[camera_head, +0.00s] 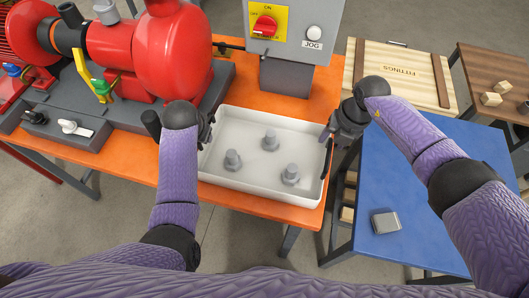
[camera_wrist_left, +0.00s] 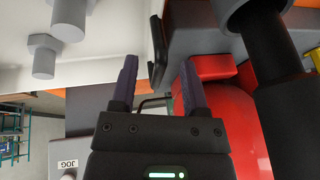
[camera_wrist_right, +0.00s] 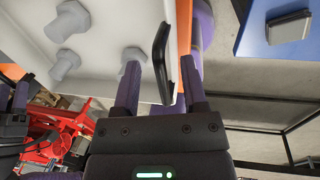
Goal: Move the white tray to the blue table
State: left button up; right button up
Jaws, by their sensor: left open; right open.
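The white tray (camera_head: 262,188) sits on the orange table (camera_head: 255,207) with three grey bolts (camera_head: 270,141) standing in it. The blue table (camera_head: 440,215) is to its right, slightly apart. My left gripper (camera_head: 208,128) is open at the tray's left end; in the left wrist view a black handle (camera_wrist_left: 155,62) shows between its fingers (camera_wrist_left: 158,85). My right gripper (camera_head: 327,138) is open at the right end; in the right wrist view the other black handle (camera_wrist_right: 162,55) lies between its fingers (camera_wrist_right: 162,85). Contact with either handle is not clear.
A red pump (camera_head: 172,50) stands close left of the tray. A grey control box (camera_head: 297,35) is behind it. A grey block (camera_head: 385,221) lies on the blue table's near left part; the rest of that top looks clear. A wooden crate (camera_head: 400,75) stands behind the blue table.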

pick_arm(q)
jog(key=shift+x, duration=1)
pick_arm(e)
jog(key=shift+a+f, duration=0.2)
jog(key=shift+f, duration=0.8)
pick_arm(q)
jog(key=c, duration=0.7)
pick_arm(e)
jog(key=c, duration=0.7)
pick_arm(q)
grip_shut()
pick_arm(e)
grip_shut()
pick_arm(q)
jog(key=shift+r, duration=0.1)
pick_arm(e)
jog(key=shift+w+r, duration=0.1)
jog(key=shift+r, duration=0.05)
